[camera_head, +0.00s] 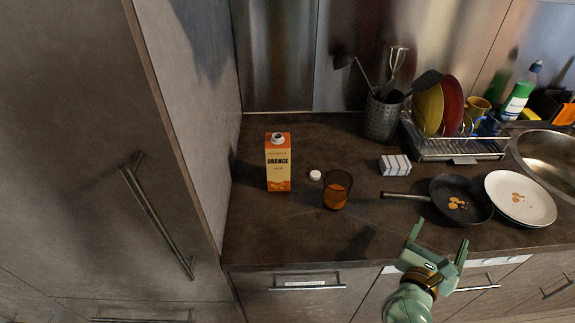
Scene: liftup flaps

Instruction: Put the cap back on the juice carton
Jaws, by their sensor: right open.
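An orange juice carton (278,163) stands upright on the dark countertop, its spout uncovered at the top. A small white cap (315,175) lies on the counter just right of the carton, apart from it. A brown glass (337,190) holding juice stands right of the cap. My right gripper (438,238) is open and empty in front of the counter's front edge, below the frying pan in the picture and well right of the cap. My left gripper is not in view.
A frying pan (461,202) with its handle pointing left and a white plate (520,198) lie on the right. A striped white block (395,165), a utensil holder (382,117) and a dish rack (455,147) stand behind. A tall cabinet (150,160) borders the counter's left.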

